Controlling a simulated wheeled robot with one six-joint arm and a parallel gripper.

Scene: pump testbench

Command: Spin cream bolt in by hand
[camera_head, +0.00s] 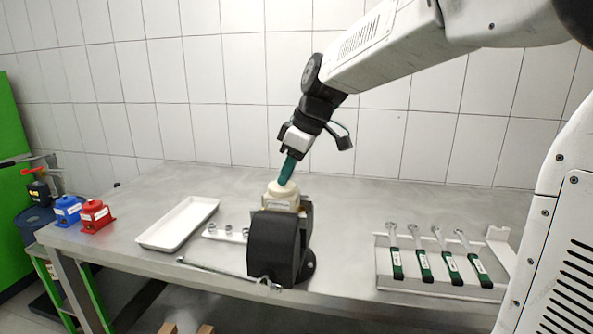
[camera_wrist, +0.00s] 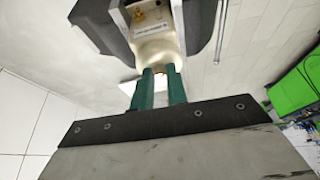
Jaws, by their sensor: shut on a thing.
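The cream pump (camera_head: 281,197) sits in a black stand (camera_head: 276,245) in the middle of the bench. In the wrist view the pump body (camera_wrist: 157,44) fills the top centre, with a small brass fitting (camera_wrist: 138,13) on it. My gripper (camera_head: 286,181) points down at the pump's top, its green fingers close together. In the wrist view my gripper (camera_wrist: 160,72) has both fingertips against or just at the cream part. The cream bolt cannot be told apart from the pump; the fingers hide the grasp between them.
A white tray (camera_head: 179,223), a socket holder (camera_head: 226,234) and a long bar wrench (camera_head: 217,271) lie left of the stand. Several green-handled wrenches (camera_head: 423,264) lie in a rack at right. Red (camera_head: 96,216) and blue (camera_head: 67,210) pumps stand far left.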

